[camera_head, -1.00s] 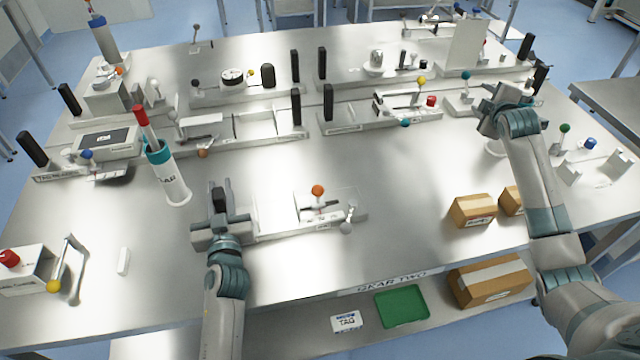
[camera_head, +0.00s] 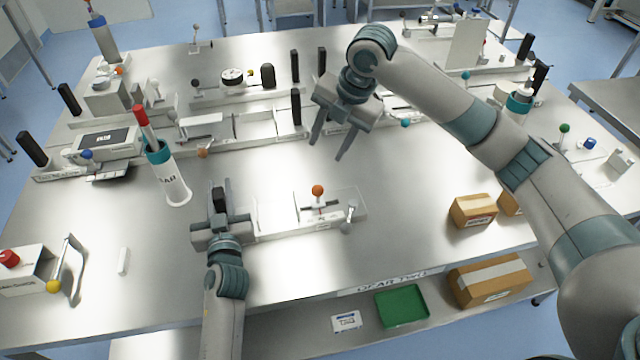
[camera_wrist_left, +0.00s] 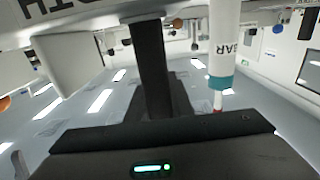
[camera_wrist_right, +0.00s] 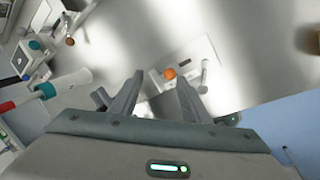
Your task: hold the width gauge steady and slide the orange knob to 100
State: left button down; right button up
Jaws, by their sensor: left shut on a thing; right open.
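The width gauge (camera_head: 285,229) is a pale flat fixture at the front middle of the table. Its orange knob (camera_head: 317,190) stands upright on a small slider; the knob also shows in the right wrist view (camera_wrist_right: 169,73). My left gripper (camera_head: 220,197) is shut on the black handle (camera_head: 218,200) at the gauge's left end; the handle stands between its fingers in the left wrist view (camera_wrist_left: 150,70). My right gripper (camera_head: 327,147) is open and empty, above the table behind the knob. The scale marks are too small to read.
A white cylinder with a teal band and red top (camera_head: 167,172) stands left of the gauge. Brown boxes (camera_head: 473,210) sit to the right. Several other fixtures line the back. The table between gauge and boxes is clear.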

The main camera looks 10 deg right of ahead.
aim_at(319, 187)
jog(key=s, duration=0.1)
jog(key=s+n+g+h, duration=0.1)
jog(key=shift+s+a+f, duration=0.1)
jog(key=shift+s+a, duration=0.05)
jog(key=shift+s, duration=0.25)
jog(key=f, duration=0.4)
jog(key=w+a+f, duration=0.1)
jog(key=f, duration=0.3)
jog(key=a+f, duration=0.1)
jog(key=f, duration=0.2)
jog(key=shift+w+f, duration=0.2)
jog(key=shift+f, duration=0.2)
